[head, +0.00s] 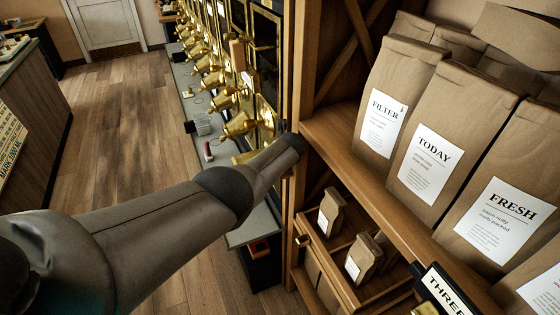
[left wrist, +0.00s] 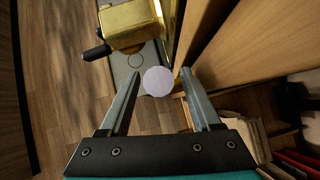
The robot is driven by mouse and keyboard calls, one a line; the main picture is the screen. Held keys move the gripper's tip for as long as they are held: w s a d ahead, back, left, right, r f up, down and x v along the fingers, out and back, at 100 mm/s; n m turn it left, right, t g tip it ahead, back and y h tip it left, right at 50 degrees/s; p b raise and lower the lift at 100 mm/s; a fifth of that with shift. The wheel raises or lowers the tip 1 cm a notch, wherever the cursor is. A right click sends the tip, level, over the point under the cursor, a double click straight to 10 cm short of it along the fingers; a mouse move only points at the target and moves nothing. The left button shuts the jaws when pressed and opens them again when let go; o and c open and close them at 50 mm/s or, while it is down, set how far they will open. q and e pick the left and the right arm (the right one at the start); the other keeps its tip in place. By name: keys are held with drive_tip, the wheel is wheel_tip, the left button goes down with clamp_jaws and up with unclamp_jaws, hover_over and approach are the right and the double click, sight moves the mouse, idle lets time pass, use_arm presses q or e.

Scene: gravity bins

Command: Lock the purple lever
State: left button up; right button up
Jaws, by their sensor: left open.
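A pale lilac round knob (left wrist: 158,81) shows in the left wrist view; it may be the end of the purple lever, but no lever arm shows. My left gripper (left wrist: 160,76) is open, with one finger on each side of the knob in the picture. Neither finger appears to touch it, and I cannot tell the depth gap. A brass spout (left wrist: 134,22) with a black handle (left wrist: 97,52) is just beyond, above a grey ledge (left wrist: 141,72). In the head view my left arm reaches toward the bins and its gripper is hidden. My right gripper is in neither view.
A row of brass-spouted bins (head: 240,125) runs along the wall. A wooden post (head: 297,95) and a shelf of paper coffee bags (head: 432,145) stand close right of my arm. Small bags (head: 363,258) sit below. The wooden floor (head: 112,130) at left is clear.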

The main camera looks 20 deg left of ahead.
use_arm(q)
drive_tip(key=p+v, duration=0.6)
drive_tip(key=v, duration=0.9)
idle(0.3)
drive_tip(key=shift+s, duration=0.1)
idle(0.3)
